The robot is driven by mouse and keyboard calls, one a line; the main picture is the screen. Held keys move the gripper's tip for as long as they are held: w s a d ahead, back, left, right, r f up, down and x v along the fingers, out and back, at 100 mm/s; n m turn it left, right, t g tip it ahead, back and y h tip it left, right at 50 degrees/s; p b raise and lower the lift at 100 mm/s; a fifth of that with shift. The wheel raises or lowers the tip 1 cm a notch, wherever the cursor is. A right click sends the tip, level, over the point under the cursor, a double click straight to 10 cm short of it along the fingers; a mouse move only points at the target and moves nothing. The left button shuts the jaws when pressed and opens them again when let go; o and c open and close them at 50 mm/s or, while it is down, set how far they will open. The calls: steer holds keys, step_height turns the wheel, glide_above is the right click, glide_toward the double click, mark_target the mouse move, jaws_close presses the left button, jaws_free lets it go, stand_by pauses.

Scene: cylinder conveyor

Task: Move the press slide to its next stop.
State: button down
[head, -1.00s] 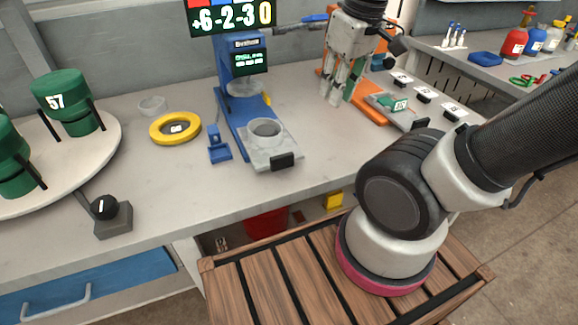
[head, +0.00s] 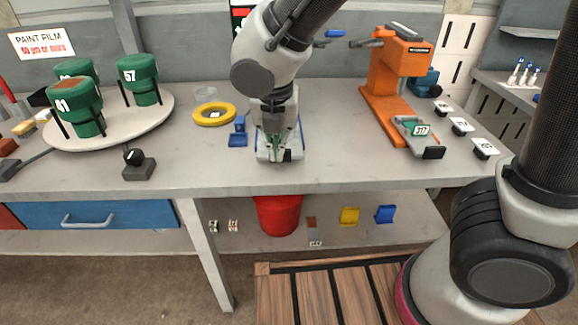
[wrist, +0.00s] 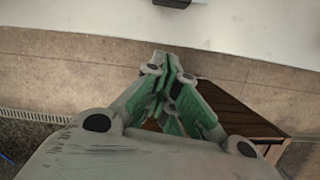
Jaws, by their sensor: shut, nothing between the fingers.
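The blue press is mostly hidden behind my arm in the head view. Its pale slide (head: 264,154) sticks out toward the front edge of the bench, with a black handle (head: 287,156) at its front end. My gripper (head: 279,144) hangs over this slide, fingers down. The fingers are shut and empty; I cannot tell whether they touch it. In the wrist view the closed fingertips (wrist: 166,66) are in the middle, with a dark block at the top edge, apart from them. An orange press (head: 383,78) stands to the right, its slide (head: 407,132) carrying a green plate marked 317.
A yellow ring (head: 214,114) and a small blue stand (head: 238,132) lie left of the slide. A round turntable (head: 110,126) with green cylinders is further left, beside a black-knobbed lever (head: 136,162). White numbered tags (head: 462,126) lie at the right.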

steer(key=shift+n, duration=0.9)
steer(key=w+f, duration=0.2)
steer(key=f, duration=0.1)
steer(key=w+f, duration=0.2)
steer(key=f, duration=0.1)
steer(key=w+f, duration=0.2)
steer(key=f, duration=0.1)
steer(key=shift+f, duration=0.35)
steer(key=shift+w, duration=0.35)
steer(key=w, duration=1.7)
steer(key=shift+d, duration=0.3)
steer(key=shift+w+r, duration=0.1)
steer(key=shift+w, duration=0.25)
